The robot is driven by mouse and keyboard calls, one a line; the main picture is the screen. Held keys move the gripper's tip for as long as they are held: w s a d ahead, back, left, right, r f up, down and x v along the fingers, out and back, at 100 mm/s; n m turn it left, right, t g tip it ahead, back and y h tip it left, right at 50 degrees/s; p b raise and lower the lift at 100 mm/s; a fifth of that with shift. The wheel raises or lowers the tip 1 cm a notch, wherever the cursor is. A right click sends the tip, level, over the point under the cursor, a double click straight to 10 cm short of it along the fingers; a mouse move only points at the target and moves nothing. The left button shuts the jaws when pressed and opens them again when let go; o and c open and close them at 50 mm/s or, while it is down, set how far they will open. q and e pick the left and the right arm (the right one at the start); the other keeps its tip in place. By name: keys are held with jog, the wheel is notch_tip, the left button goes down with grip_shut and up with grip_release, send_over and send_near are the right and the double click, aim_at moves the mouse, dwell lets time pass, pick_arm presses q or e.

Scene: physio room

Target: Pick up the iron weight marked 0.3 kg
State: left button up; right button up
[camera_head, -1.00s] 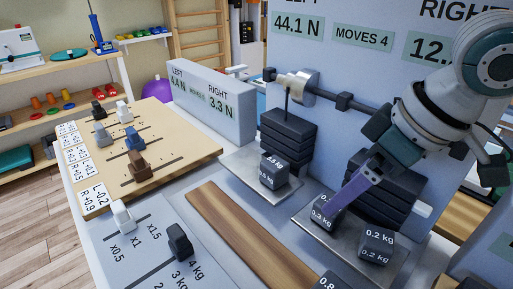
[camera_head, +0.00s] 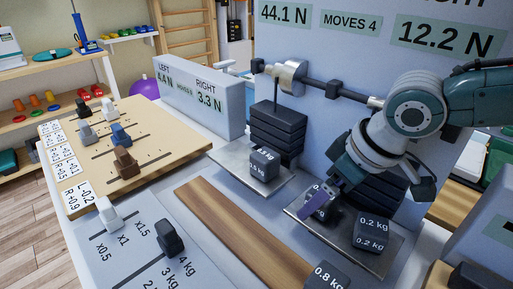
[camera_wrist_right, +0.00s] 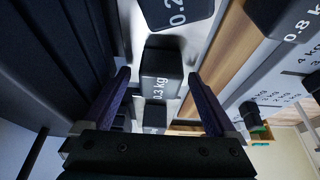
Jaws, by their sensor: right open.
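The dark iron weight marked 0.3 kg (camera_wrist_right: 161,68) shows in the right wrist view, between and beyond the two purple fingers of my right gripper (camera_wrist_right: 160,95). The fingers are open, with a gap on both sides of the weight. In the head view the 0.3 kg weight (camera_head: 322,213) stands on the right metal pan (camera_head: 300,208) and is partly hidden by my right gripper (camera_head: 318,198), which is right at it from above. I cannot tell whether a finger touches it. My left gripper is not in view.
A 0.2 kg weight (camera_head: 371,231) stands close by on the same pan. A 0.8 kg weight (camera_head: 326,277) is nearer the front. Another weight (camera_head: 264,163) sits on the left pan (camera_head: 232,158). A wooden strip (camera_head: 240,230) and slider boards (camera_head: 150,150) lie to the left.

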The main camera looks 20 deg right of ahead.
grip_shut()
dwell(0.8)
